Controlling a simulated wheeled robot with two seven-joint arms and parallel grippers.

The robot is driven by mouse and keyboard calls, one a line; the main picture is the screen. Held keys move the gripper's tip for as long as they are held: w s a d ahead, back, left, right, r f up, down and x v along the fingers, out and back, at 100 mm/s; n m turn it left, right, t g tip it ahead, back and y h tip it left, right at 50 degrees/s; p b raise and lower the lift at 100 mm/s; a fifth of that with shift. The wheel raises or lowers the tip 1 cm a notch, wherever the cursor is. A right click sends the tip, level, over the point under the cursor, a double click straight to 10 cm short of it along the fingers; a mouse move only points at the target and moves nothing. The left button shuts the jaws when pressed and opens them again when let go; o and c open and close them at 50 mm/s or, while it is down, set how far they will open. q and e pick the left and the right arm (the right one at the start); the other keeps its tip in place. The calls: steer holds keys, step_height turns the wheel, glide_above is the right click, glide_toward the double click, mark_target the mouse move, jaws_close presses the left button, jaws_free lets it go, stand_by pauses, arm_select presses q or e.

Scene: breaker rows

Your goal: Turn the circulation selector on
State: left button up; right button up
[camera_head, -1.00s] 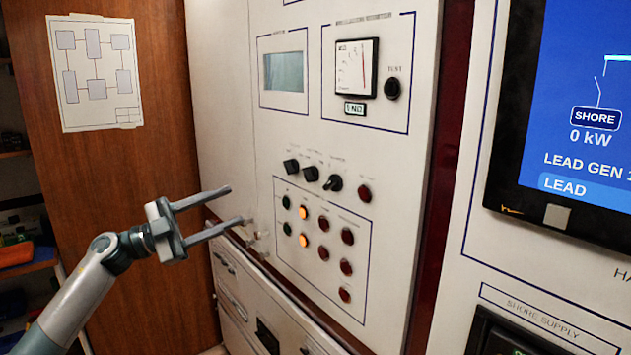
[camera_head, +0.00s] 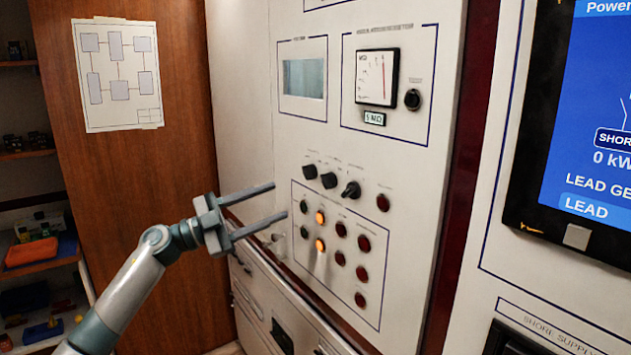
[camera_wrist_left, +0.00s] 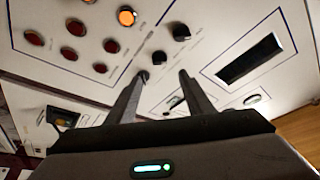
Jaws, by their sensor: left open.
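Three black knobs sit in a row on the white panel: a left one (camera_head: 309,171), a middle one (camera_head: 329,180) and a right one (camera_head: 351,190) with a lever-like grip. Their labels are too small to read, so I cannot tell which is the circulation selector. My left gripper (camera_head: 279,200) is open and empty, left of the knobs and pointing at the panel. In the left wrist view its fingers (camera_wrist_left: 163,74) reach towards the panel; the left knob (camera_wrist_left: 181,32) and middle knob (camera_wrist_left: 160,57) show beyond them. No contact is visible. My right gripper is out of view.
Below the knobs is a framed block of red, green and lit orange lamps (camera_head: 320,218). Above are a small display (camera_head: 304,77), a dial meter (camera_head: 377,77) and a black button (camera_head: 412,99). A large blue screen (camera_head: 600,110) stands at right.

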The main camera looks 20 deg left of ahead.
mark_target(322, 182)
arm_select(q)
steer(key=p+x, duration=0.3)
steer(key=x, duration=0.7)
steer(key=shift+w+r+p, duration=0.1)
steer(key=shift+p, duration=0.2)
steer(key=shift+w+d, duration=0.35)
steer(key=shift+d, duration=0.2)
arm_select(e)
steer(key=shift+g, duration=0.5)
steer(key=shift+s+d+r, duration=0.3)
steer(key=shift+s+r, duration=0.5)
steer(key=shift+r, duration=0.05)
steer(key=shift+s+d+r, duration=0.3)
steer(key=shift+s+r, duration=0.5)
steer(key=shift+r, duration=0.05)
arm_select(q)
steer(key=c, duration=1)
